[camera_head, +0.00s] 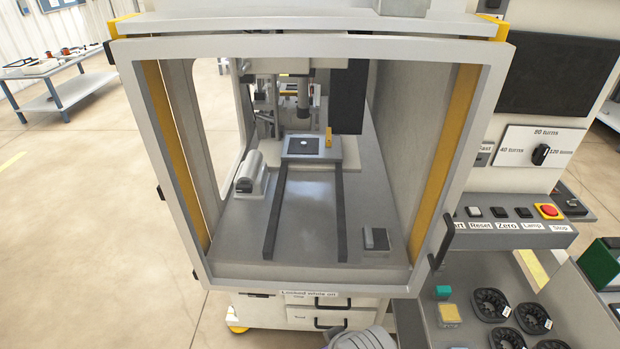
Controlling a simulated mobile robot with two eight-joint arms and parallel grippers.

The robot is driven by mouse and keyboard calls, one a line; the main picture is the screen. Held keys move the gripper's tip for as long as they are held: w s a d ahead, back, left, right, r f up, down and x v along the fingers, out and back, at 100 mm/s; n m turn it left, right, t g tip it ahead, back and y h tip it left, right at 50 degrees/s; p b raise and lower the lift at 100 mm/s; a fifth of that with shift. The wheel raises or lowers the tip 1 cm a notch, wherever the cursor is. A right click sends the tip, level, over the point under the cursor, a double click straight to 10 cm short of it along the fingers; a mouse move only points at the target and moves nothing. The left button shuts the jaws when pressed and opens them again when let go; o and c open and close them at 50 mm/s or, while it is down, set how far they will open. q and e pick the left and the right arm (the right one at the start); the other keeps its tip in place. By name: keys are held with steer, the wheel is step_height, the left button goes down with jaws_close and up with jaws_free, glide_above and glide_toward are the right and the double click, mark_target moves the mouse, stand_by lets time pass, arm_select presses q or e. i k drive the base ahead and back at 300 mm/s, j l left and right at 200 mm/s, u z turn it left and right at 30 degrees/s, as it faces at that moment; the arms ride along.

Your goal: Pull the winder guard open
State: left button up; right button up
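The winder guard (487,130) is a pale frame around a large clear opening, across the front of the winder cabinet. It looks shut or nearly so; I cannot tell whether a small gap exists. A black upright handle (442,241) is on its lower right side, and dark hinge-like parts show on its left edge. Through it I see the winder's grey bed with two dark rails (341,212) and a small plate fixture (304,147). No gripper fingers show. A grey rounded part of mine shows at the bottom edge, away from the handle.
Right of the guard is a control panel with buttons and a red stop button (549,211). Below it a grey tray surface holds several black spools (490,304) and small coloured blocks. Drawers (318,318) are under the cabinet. The floor at left is clear.

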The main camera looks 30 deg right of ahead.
mark_target(496, 57)
steer(key=l+z, duration=0.1)
steer(key=z, duration=0.85)
